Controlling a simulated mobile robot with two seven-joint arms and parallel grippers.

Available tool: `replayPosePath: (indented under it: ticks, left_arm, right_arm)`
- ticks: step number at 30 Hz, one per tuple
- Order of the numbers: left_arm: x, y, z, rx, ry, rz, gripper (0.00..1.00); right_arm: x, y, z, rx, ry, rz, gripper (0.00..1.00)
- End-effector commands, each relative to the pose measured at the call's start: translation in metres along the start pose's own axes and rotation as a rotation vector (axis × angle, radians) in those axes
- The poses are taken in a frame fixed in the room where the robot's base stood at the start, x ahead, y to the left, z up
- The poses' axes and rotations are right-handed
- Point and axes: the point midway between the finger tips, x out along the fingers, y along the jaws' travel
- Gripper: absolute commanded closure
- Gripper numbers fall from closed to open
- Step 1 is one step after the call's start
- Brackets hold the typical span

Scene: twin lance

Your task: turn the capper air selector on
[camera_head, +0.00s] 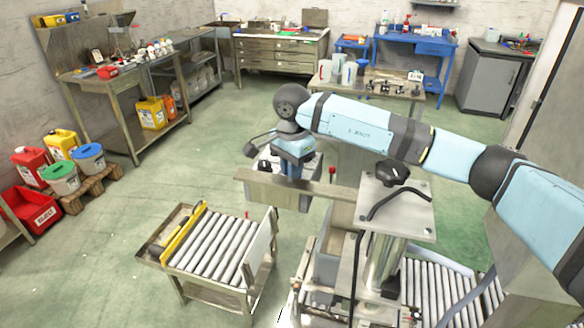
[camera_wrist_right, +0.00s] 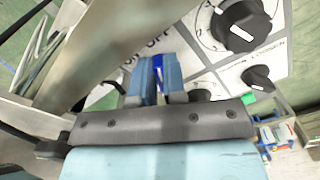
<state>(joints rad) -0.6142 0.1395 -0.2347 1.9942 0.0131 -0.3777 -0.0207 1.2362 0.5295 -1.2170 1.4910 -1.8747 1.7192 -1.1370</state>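In the right wrist view, the grey control panel (camera_wrist_right: 205,52) carries black knobs with white pointer marks and a printed ON / OFF label. A dark blue handle with a white mark (camera_wrist_right: 160,71), apparently the air selector, shows between the light blue fingers of my right gripper (camera_wrist_right: 160,76) just below that label. The fingers are a small gap apart around it; I cannot tell whether they press on it. In the head view my right gripper (camera_head: 291,168) is down at the panel behind a metal beam, its fingertips hidden. My left gripper is not in view.
The metal beam (camera_head: 270,185) passes right in front of the gripper. A capper stand with a black-knobbed top plate (camera_head: 398,210) stands to the right, close to my right arm. A roller table (camera_head: 212,243) stands at front left.

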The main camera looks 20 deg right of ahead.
Motion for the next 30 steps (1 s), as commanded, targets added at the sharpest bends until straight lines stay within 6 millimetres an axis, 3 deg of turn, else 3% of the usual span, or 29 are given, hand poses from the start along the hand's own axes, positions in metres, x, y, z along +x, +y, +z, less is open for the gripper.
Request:
replayPosePath:
  ticks: [14,30]
  left_arm:
    - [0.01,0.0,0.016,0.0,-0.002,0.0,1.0]
    - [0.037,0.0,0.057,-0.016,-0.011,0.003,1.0]
  right_arm:
    - [0.003,0.001,-0.001,-0.105,0.002,-0.002,1.0]
    - [0.004,0.006,-0.003,-0.582,0.003,-0.001,1.0]
